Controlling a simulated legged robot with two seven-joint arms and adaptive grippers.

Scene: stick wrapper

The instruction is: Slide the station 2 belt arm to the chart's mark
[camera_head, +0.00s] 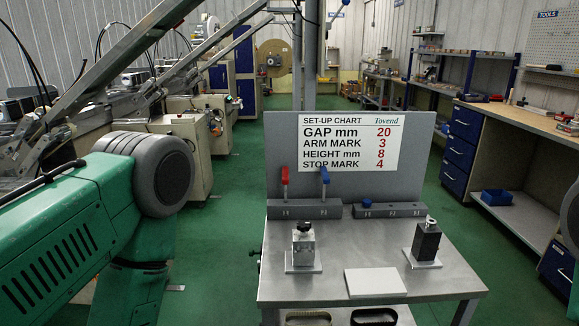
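The set-up chart (350,142) stands upright at the back of the metal bench. It reads gap 20 mm, arm mark 3, height 8 mm and stop mark 4. Long slanted metal arms (140,40) rise over the machine line at the left. I cannot tell which of these, if any, is the station 2 belt arm, and no mark scale for it is legible. A green and grey arm part of mine fills the lower left, and a sliver of another shows at the right edge. Neither gripper is in view.
The metal bench (460,284) carries two small blocks on plates, a silver one (303,243) and a dark one (427,240), and a white pad (375,282). Red and blue handles stand behind. A wooden workbench (520,124) is at right.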

